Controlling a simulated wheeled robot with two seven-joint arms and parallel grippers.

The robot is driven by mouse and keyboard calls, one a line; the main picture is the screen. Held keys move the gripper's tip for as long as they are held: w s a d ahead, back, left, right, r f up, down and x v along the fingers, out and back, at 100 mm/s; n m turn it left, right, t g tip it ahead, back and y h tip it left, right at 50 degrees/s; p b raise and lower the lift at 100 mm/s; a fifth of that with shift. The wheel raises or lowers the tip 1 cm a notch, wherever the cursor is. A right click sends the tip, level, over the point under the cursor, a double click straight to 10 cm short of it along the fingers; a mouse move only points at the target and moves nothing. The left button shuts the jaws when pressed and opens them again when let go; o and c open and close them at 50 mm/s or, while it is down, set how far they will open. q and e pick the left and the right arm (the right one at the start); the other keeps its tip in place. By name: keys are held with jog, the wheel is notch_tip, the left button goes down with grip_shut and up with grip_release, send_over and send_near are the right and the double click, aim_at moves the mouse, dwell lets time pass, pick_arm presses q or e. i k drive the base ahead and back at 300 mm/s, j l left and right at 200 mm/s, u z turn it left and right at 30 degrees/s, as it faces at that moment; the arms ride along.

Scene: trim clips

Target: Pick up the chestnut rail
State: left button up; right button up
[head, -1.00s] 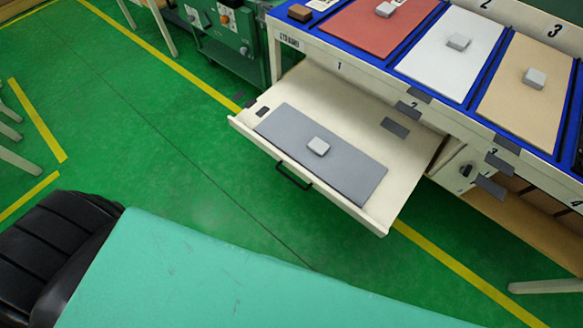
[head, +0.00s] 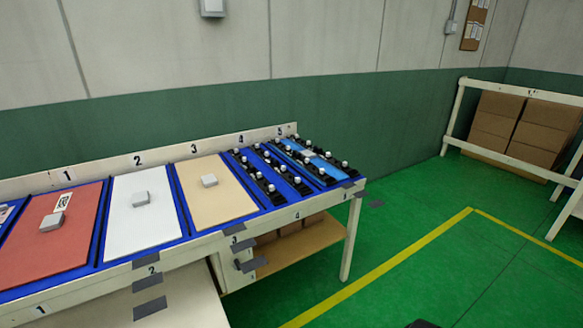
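I cannot make out a chestnut rail in the head view. The workbench (head: 115,262) carries numbered bays holding a red panel (head: 40,262), a white panel (head: 140,238) and a tan panel (head: 217,202), each with a grey block on top. At the bench's right end, several black strips (head: 262,187) with white knobs lie in the blue bays, with a lighter blue panel (head: 322,166) among them. Neither of my grippers is in view.
Under the bench, a wooden shelf (head: 300,247) holds brown boxes. Cardboard boxes (head: 495,122) stand behind a white rail frame (head: 447,118) at the right.

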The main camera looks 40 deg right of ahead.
aim_at(301, 188)
jog(key=z, duration=1.3)
jog(key=i+l, duration=0.45)
jog(key=l, duration=0.2)
